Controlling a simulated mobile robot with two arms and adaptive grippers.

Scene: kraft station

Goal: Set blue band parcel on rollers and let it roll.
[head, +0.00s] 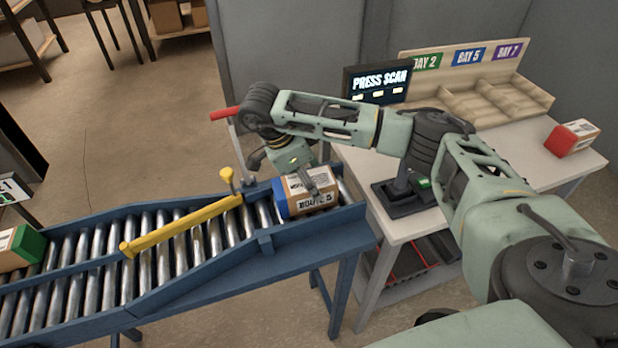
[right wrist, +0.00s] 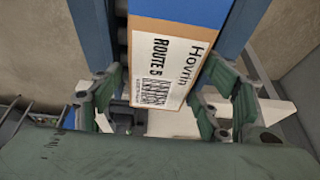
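The blue band parcel (head: 311,197), a brown box with a blue end and a "ROUTE 5" label, sits on the upper right end of the roller conveyor (head: 162,310). The parcel also shows in the right wrist view (right wrist: 165,62), label facing the camera. My right gripper (head: 306,180) is over the parcel. In the right wrist view its fingers (right wrist: 165,85) are spread to both sides of the parcel's near end, with a narrow gap on the left; contact on the right is unclear. My left gripper is out of view.
A yellow bar (head: 185,224) lies diagonally over the rollers, left of the parcel. A green-ended parcel (head: 20,247) is at the conveyor's far left. The white table (head: 540,170) at right holds a red-ended parcel (head: 572,138), a "PRESS SCAN" screen (head: 377,82) and a wooden sorting rack (head: 490,100).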

